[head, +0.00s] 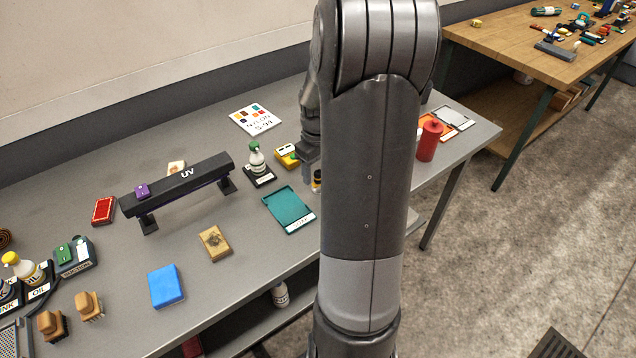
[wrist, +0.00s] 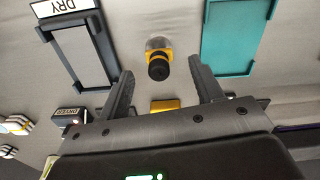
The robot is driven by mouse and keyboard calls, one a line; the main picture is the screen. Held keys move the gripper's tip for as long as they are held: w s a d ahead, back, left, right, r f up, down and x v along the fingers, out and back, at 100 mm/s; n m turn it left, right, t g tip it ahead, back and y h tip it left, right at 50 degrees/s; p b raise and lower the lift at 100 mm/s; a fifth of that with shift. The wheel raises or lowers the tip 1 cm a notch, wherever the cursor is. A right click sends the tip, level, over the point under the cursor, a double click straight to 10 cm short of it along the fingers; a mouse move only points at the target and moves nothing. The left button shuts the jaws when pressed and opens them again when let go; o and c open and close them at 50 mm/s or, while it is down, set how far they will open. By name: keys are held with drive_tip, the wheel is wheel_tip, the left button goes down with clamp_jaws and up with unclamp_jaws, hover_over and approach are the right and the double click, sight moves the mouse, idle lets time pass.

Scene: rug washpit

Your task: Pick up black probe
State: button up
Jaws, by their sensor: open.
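The black probe (wrist: 159,68) shows in the wrist view as a round black end with a yellow collar and a pale grey part behind it. In the head view it stands on the grey table (head: 317,184), partly hidden by my arm. My gripper (wrist: 160,70) is open, one finger on each side of the probe in the picture. The fingers look apart from it, and nothing is held. In the head view my gripper (head: 307,170) is just beside and above the probe, mostly hidden behind my arm.
A teal tray (head: 288,210) lies left of the probe, with a yellow device (head: 287,156) behind. A dark DRY holder (wrist: 75,52) is on the probe's other side. A red cylinder (head: 429,141) stands farther right. A black UV bar (head: 180,182) stands left.

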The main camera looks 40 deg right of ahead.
wheel_tip(320, 180, down, 5)
drive_tip(key=shift+s, duration=0.1)
drive_tip(key=shift+c, duration=0.4)
drive_tip(key=c, duration=1)
drive_tip(key=shift+r, duration=0.1)
drive_tip(key=shift+c, duration=0.2)
